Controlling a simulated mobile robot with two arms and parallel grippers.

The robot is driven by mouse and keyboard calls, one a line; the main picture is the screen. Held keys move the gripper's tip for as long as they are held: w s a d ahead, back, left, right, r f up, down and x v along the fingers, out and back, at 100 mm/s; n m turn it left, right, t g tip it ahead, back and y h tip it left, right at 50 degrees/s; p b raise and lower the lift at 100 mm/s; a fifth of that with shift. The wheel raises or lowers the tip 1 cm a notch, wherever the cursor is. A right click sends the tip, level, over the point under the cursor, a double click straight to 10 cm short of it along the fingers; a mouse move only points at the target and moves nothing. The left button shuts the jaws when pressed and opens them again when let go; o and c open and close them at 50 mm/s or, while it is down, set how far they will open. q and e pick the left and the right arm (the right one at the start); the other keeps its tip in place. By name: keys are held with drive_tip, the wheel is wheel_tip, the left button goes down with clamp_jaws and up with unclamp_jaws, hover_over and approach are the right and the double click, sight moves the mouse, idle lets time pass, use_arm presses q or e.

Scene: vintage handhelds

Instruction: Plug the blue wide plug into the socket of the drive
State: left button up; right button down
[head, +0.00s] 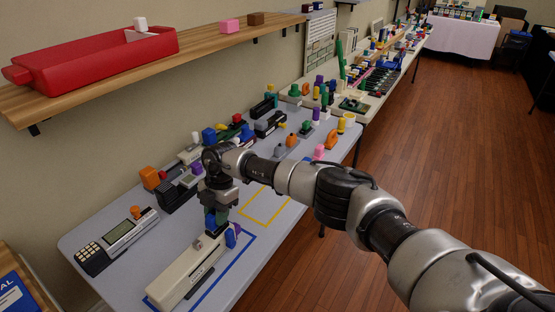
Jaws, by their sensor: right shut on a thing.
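My right gripper (217,207) comes in from the right and points down over the near end of the table. It is shut on the blue wide plug (211,224), which shows low between the fingers. The plug is directly above or at the far end of a long beige device, which looks like the drive (185,275). I cannot tell whether the plug touches it; the socket is hidden by the gripper and plug. The drive lies inside a blue outline. A small blue-purple piece (232,236) stands beside the drive's far end. My left gripper is not in view.
The grey table (130,215) also holds a handheld with keypad (118,240), an orange block (150,177) and several coloured pieces at the back. A yellow outline (266,207) is empty. A wall shelf with a red tray (90,62) overhangs the left.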

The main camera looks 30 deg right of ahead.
sight(212, 215)
drive_tip(key=shift+f, duration=0.6)
drive_tip(key=c, duration=0.8)
unclamp_jaws()
drive_tip(key=shift+c, duration=1.4)
drive_tip(key=shift+r, duration=0.1)
wheel_tip(212, 215, up, 7)
drive_tip(key=p, duration=0.6)
